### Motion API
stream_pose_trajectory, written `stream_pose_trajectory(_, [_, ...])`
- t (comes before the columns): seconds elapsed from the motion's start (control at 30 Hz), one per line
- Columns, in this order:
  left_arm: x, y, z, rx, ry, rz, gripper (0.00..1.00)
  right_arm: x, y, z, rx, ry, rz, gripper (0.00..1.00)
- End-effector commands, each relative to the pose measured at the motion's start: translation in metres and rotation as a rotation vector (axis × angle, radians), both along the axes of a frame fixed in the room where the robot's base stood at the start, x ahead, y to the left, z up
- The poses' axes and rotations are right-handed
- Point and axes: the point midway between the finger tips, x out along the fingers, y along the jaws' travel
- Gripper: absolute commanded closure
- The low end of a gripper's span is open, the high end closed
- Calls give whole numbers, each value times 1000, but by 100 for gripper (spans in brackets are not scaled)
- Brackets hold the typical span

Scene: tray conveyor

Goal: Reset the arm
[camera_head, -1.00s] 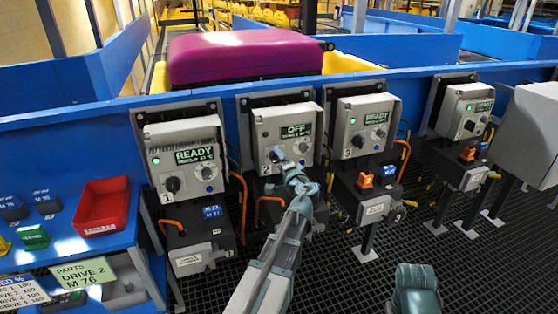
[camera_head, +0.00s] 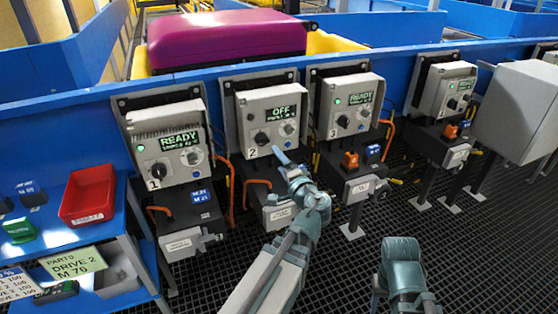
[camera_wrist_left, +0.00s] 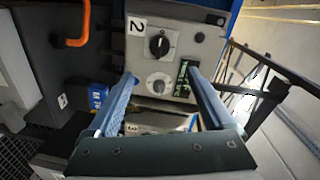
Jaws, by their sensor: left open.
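My left gripper (camera_head: 282,156) is open and empty, in front of the lower part of control box 2 (camera_head: 245,108). Its two blue-grey fingers also show in the left wrist view (camera_wrist_left: 160,78), apart, with box 2's face beyond them. In the head view the box's display (camera_head: 284,113) reads OFF, and its black knob (camera_head: 261,139) shows clear of the fingers. In the left wrist view the knob (camera_wrist_left: 159,44) shows beside the label 2. My right arm shows only as a link at the bottom right; its gripper is out of the picture.
Box 1 (camera_head: 148,125) and box 3 (camera_head: 327,100) read READY with green lamps. A purple suitcase (camera_head: 225,38) lies behind. Dark grating floor is open at right.

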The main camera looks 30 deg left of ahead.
Motion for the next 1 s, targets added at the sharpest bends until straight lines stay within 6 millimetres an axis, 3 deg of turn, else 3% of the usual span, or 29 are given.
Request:
stream_pose_trajectory(0.37, [0,0,0,-2,0,1,14,0,0,1,0,0,0,50])
stream_pose_trajectory(0.47, [-2,-4,5,-36,7,10,14,0,0,12,0,0,0,50])
stream_pose_trajectory(0.57, [-10,-14,10,-139,34,39,14,0,0,38,0,0,0,50])
stream_pose_trajectory(0.77, [-45,-67,5,-471,197,125,14,0,0,107,0,0,0,50])
stream_pose_trajectory(1.0, [-110,-166,4,-835,521,180,14,0,0,179,0,0,-1,50])
